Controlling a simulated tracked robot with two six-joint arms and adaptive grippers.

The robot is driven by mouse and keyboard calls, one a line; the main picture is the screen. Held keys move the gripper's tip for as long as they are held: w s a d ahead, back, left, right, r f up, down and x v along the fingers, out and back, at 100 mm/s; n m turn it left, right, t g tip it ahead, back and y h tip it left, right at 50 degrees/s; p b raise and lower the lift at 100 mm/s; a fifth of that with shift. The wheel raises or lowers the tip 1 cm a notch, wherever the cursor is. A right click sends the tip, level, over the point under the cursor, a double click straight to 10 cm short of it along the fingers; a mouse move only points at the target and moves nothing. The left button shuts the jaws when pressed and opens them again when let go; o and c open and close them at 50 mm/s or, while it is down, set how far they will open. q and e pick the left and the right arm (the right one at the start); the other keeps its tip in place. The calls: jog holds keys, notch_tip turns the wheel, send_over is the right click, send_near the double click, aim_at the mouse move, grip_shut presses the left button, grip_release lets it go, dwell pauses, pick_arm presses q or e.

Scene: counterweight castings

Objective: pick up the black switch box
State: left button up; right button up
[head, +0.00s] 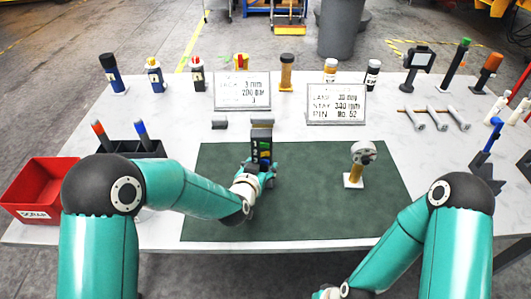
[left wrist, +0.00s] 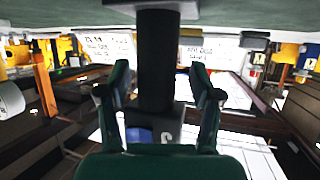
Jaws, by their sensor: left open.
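The black switch box (head: 262,134) stands upright near the back edge of the dark green mat (head: 220,219). It has a grey top and coloured, numbered markings on its front. My left gripper (head: 261,167) is open at the front of the box, low on it, and hides its lower part. In the left wrist view, which is upside down, a black upright body (left wrist: 158,60), which looks like the box, shows between the two spread fingers (left wrist: 155,93), with clear space on both sides. My right arm is at the lower right, its gripper cut off by the frame.
A grey-headed part on a brass post (head: 355,168) stands right on the mat. Two lettered signs (head: 242,90) (head: 336,104) stand behind. A red bin (head: 43,181) and dark holder (head: 128,150) are left. Bottles line the back; several rods (head: 433,118) lie right. The front mat is clear.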

aim_at(259, 143)
pick_arm(q)
jog(key=shift+s+r, duration=0.15)
jog(key=shift+c, duration=1.1)
jog(key=shift+d, duration=0.1)
grip_shut()
jog(key=shift+r, duration=0.1)
notch_tip(259, 143, up, 10)
jog(key=shift+f, duration=0.15)
notch_tip(259, 143, up, 10)
jog(key=p, duration=0.3)
